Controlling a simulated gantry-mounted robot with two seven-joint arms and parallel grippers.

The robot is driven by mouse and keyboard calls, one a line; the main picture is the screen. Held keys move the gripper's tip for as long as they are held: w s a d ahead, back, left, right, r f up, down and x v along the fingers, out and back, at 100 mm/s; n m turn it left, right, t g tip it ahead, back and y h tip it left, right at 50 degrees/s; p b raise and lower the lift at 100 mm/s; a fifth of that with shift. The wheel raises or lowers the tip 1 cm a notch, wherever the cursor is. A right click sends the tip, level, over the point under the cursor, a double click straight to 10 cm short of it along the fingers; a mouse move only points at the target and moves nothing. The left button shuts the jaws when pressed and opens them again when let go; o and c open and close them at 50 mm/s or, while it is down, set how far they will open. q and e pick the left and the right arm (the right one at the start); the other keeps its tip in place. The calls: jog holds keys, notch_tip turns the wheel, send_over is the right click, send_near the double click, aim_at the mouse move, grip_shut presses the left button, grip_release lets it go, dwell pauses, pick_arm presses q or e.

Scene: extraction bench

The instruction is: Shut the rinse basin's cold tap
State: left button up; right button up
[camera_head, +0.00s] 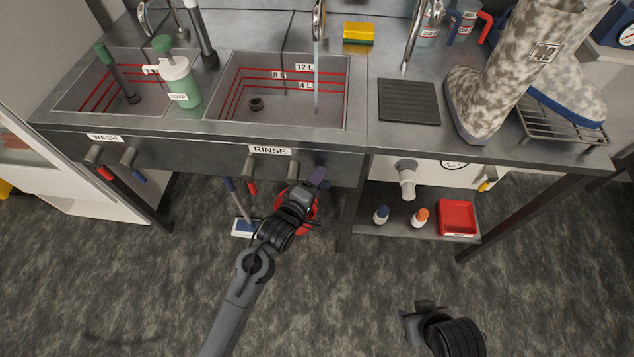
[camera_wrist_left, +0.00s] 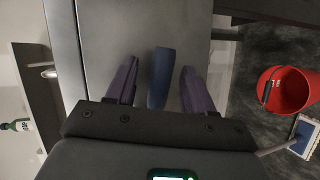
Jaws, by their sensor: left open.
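The rinse basin (camera_head: 235,108) has the label RINSE on its front panel. A stream of water (camera_head: 317,85) runs from its spout (camera_head: 318,22) into it. Below the label are a red tap lever (camera_head: 252,187) and, to its right, a second tap whose metal stem (camera_head: 293,167) shows. That tap's blue lever (camera_wrist_left: 160,85) shows in the left wrist view. My left gripper (camera_head: 318,178) is open, with one finger on each side of the blue lever; whether they touch it I cannot tell. My right gripper (camera_head: 418,312) hangs low, empty-looking, its jaws unclear.
The wash basin (camera_head: 68,108) is at left, with its own red lever (camera_head: 105,173) and blue lever (camera_head: 138,175). A red bucket (camera_wrist_left: 288,90) stands on the floor, partly behind my left arm in the head view. A low shelf (camera_head: 385,230) with bottles is at right.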

pick_arm(q)
jog(key=shift+w, duration=0.15)
grip_shut()
dwell(0.4)
